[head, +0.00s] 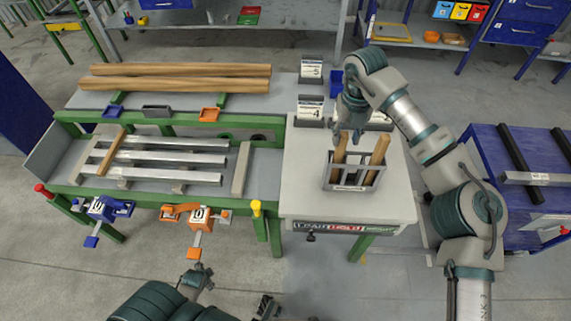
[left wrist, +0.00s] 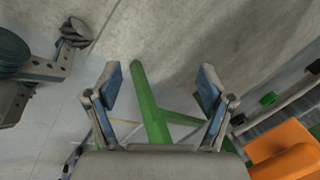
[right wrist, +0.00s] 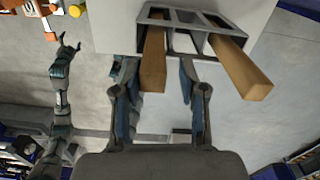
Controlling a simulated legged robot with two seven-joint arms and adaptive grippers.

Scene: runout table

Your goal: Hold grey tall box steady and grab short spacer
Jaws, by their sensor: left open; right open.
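The grey tall box (head: 356,178) stands upright on the pale table. Two wooden spacers stick up from it, a left one (head: 341,148) and a right one (head: 379,150); I cannot tell which is shorter. My right gripper (head: 349,118) is open and empty, just above and behind the box. In the right wrist view, one spacer (right wrist: 153,60) appears between the open fingers, nearer the left finger; the other spacer (right wrist: 236,65) is off to the right. My left gripper (head: 199,272) is open and empty, low in front of the bench, away from the box.
An orange clamp (head: 198,215) stands on the bench front near my left gripper; it also shows in the left wrist view (left wrist: 288,142). Labelled bins (head: 311,110) stand behind the box. The pale tabletop (head: 305,185) left of the box is clear.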

